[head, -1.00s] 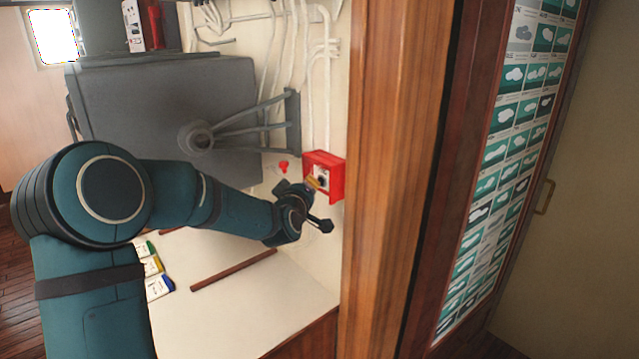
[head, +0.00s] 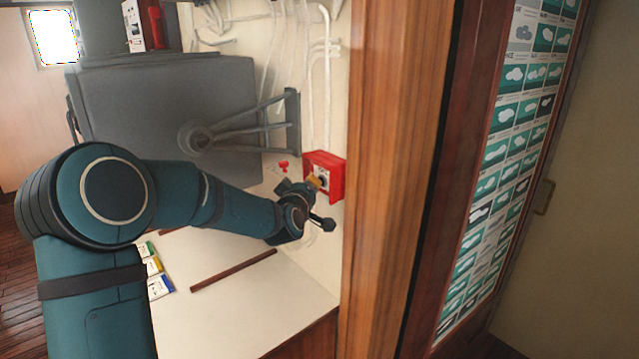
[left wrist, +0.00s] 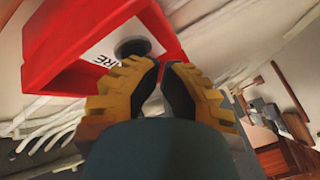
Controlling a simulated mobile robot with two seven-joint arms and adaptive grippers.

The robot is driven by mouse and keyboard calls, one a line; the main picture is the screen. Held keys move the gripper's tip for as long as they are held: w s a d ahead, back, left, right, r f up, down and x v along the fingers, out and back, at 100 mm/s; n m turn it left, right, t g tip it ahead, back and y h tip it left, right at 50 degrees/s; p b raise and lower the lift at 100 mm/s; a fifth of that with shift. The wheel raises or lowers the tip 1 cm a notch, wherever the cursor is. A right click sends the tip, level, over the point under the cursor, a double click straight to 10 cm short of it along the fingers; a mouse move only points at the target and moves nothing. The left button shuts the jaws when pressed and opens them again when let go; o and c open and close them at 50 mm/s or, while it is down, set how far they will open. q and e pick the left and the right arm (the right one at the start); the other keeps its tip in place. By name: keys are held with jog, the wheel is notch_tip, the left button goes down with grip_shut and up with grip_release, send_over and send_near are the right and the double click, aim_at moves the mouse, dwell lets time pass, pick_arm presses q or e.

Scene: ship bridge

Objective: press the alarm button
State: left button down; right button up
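The alarm is a red box (head: 336,171) on the cream wall, just left of the wooden post in the head view. In the left wrist view the red box (left wrist: 70,45) fills the upper left, and its dark round button (left wrist: 132,47) sits on a white label with the letters "IRE". My left gripper (head: 318,182) is right at the front of the box. In the wrist view its yellow fingertips (left wrist: 160,72) are close together, just below the button, with dark pads nearly meeting. I cannot tell whether they touch the button. Nothing is held. My right gripper is not in view.
A wooden post (head: 395,180) stands just right of the box. A grey monitor (head: 165,110) on a wall bracket is at the left. A white desk (head: 240,290) with several coloured booklets lies below. A cloud chart (head: 510,160) hangs at the right.

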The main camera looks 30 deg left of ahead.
pick_arm(q)
jog(key=shift+s+a+b, duration=0.25)
jog(key=shift+s+b, duration=0.4)
jog(key=shift+s, duration=0.05)
jog(key=s+b, duration=0.1)
jog(key=s+a+b, duration=0.1)
jog(key=s, duration=0.1)
jog(key=s+a+b, duration=0.1)
jog(key=b, duration=0.1)
jog(key=shift+s, duration=0.35)
dwell(0.5)
